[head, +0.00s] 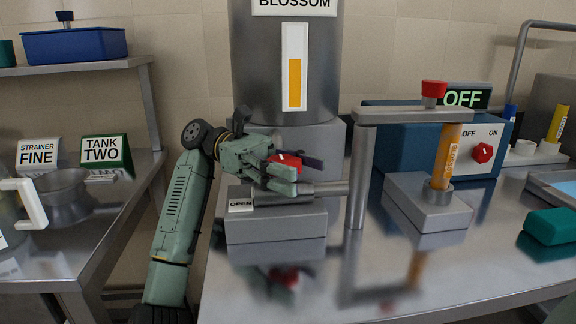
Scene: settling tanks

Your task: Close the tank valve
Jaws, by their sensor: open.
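The tank (285,60) is a grey metal cylinder labelled BLOSSOM, with an orange level strip on its front. Below it a metal pipe (330,187) runs along a grey block (277,225) on the bench. A red valve handle (286,159) shows above the pipe, at my gripper's fingers. A small OPEN label (241,205) sits at the block's left. My gripper (290,175) is green, open and reaches in from the left at the handle. Its fingers hide part of the handle and valve, so I cannot tell whether they touch.
A post with a metal arm (400,116) stands right of the pipe, near an orange tube (446,155) in a grey stand (426,203). A blue switch box (490,140) reads OFF. A green block (550,226) lies at right. The front bench is clear. A side table (70,250) stands left.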

